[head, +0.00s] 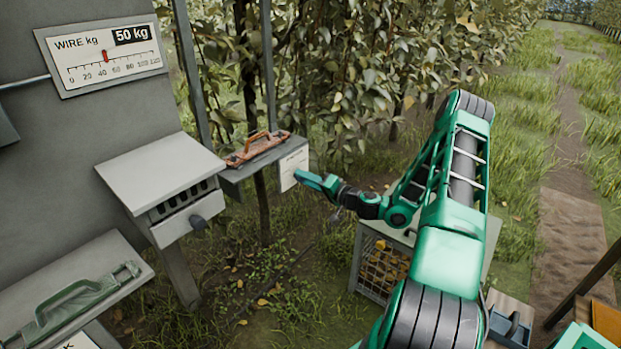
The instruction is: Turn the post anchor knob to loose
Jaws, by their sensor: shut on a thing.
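My gripper (303,177) is at the end of my green arm, at the white labelled face (292,166) of a grey post-mounted box (256,163). Its jaws are shut at that face, on what appears to be the post anchor knob. The jaws hide the knob, so its setting cannot be told. The label's print is too small to read.
A gauge (105,57) marked WIRE kg reads 50 kg. An orange-brown handled tool (257,148) lies on the labelled box. A green handle (75,297) is at lower left. A mesh crate (368,262) with yellow fruit stands below my arm. Foliage stands close behind.

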